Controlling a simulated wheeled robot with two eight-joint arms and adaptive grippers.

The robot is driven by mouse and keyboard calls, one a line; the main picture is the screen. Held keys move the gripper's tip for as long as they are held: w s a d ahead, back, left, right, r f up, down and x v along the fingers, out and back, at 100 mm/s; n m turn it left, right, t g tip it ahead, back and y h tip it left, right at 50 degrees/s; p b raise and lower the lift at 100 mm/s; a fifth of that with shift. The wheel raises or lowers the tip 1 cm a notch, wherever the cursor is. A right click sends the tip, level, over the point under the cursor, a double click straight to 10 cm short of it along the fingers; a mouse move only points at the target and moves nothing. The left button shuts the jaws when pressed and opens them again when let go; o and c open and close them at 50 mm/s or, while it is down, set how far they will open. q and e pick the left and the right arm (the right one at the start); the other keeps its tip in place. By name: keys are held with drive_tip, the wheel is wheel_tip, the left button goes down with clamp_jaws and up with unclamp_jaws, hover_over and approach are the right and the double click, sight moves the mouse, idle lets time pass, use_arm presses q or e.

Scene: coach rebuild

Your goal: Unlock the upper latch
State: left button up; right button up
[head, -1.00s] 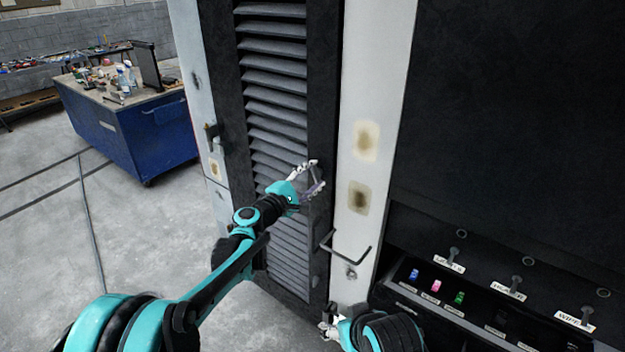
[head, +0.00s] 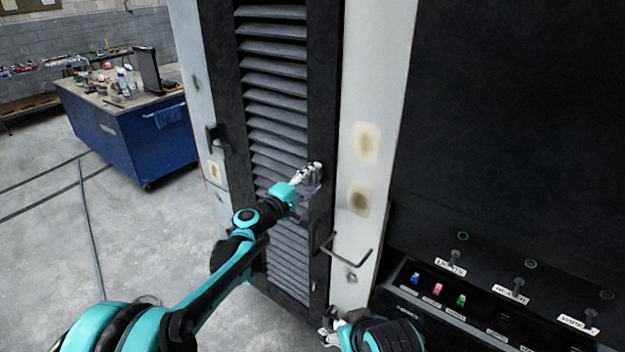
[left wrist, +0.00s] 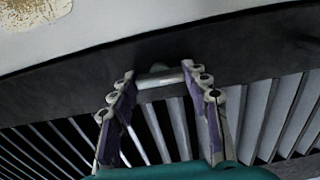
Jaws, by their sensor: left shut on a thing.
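A tall dark louvred door (head: 322,90) stands in the middle of the head view. The upper latch shows in the left wrist view as a short grey cylindrical handle (left wrist: 160,77) on the door's dark edge. My left gripper (head: 314,170) is at the door's right edge, shut on this latch, and its fingers mostly hide it in the head view. In the left wrist view the fingers (left wrist: 163,90) sit on either side of the handle. My right gripper (head: 328,332) is low in the head view, partly hidden by its own arm; its jaw state is unclear.
A bent metal grab handle (head: 348,253) sticks out from the white post (head: 375,110), below and right of my left gripper. A labelled switch panel (head: 480,300) is at the lower right. A blue workbench (head: 140,145) stands at the back left, with open floor before it.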

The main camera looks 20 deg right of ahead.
use_arm(q)
drive_tip(key=o, duration=1.2)
drive_tip(key=shift+c, duration=0.2)
drive_tip(key=v, duration=1.2)
